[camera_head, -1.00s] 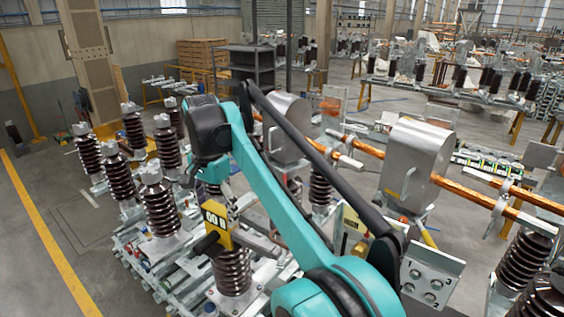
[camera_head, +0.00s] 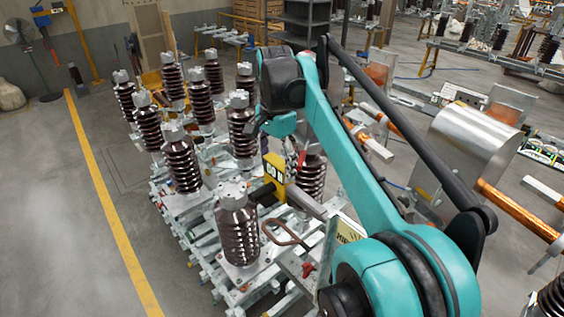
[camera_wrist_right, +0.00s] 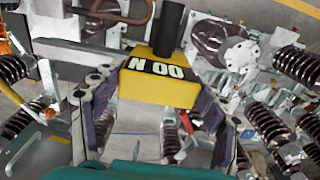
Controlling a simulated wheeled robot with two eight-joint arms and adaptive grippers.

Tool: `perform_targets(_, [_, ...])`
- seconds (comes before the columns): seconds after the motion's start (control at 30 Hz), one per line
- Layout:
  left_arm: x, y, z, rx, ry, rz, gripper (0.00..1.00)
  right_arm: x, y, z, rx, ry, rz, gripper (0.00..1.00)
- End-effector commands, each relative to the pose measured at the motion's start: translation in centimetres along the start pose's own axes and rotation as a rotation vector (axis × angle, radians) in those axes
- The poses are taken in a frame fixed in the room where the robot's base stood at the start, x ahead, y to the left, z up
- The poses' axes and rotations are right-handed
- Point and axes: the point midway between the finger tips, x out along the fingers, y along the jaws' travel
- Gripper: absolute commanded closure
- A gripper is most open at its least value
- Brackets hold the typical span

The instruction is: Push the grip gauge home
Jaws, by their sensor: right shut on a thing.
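The grip gauge is a yellow block (camera_head: 273,172) with a white-on-black "00 N" label. It shows in the middle of the head view, among the brown insulators. In the right wrist view the gauge (camera_wrist_right: 160,88) sits between the two fingers of my right gripper (camera_wrist_right: 155,98), which is shut on it. A black cylinder (camera_wrist_right: 171,30) stands out from the gauge's far side. In the head view my right gripper (camera_head: 281,150) is partly hidden by its own teal arm. What the gauge faces or touches beyond the fingers is unclear. My left gripper is not in view.
Brown ribbed insulators (camera_head: 237,232) stand close around the gauge on a grey metal frame (camera_head: 192,235). A bent brown rod (camera_head: 287,233) lies just beside it. A silver cylindrical cover (camera_head: 468,150) and copper bars stand at right.

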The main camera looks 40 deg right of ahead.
Motion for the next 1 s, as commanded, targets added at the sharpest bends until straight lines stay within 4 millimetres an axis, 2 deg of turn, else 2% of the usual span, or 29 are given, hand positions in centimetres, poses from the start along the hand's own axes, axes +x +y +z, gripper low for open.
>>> perform_targets(0.27, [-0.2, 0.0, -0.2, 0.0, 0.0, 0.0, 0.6, -0.1, 0.1, 0.1, 0.0, 0.001, 0.001, 0.87])
perform_targets(0.7, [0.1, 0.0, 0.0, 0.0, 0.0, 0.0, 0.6, -0.1, 4.0, 0.1, 0.002, 0.001, 0.001, 0.87])
perform_targets(1.0, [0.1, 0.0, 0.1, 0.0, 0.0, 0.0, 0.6, -0.1, 5.6, 0.1, 0.001, 0.001, 0.0, 0.87])
